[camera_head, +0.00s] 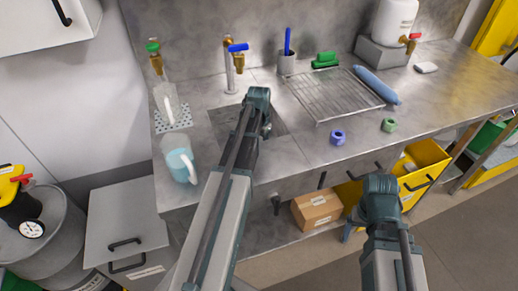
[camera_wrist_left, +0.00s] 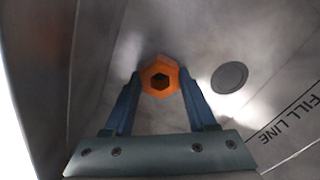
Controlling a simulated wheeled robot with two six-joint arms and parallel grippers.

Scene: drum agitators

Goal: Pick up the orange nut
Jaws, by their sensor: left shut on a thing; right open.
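The orange nut (camera_wrist_left: 159,76) is a hexagonal ring with a dark hole, low inside a grey metal basin in the left wrist view. My left gripper (camera_wrist_left: 160,90) is shut on it, one blue finger on each side. In the head view my left arm reaches over the sink (camera_head: 222,122), and its jaws and the orange nut are hidden there. My right gripper (camera_head: 353,231) is low at the right, in front of the counter, mostly hidden by its own arm; it is open and no object shows in it.
A blue-violet nut (camera_head: 338,137) and a green nut (camera_head: 389,125) lie on the counter, near a drying rack (camera_head: 335,95) and a blue bottle (camera_head: 376,85). A pitcher (camera_head: 181,165) stands left of the sink. A tap (camera_head: 231,65) rises behind it. "FILL LINE" marks the basin wall (camera_wrist_left: 290,118).

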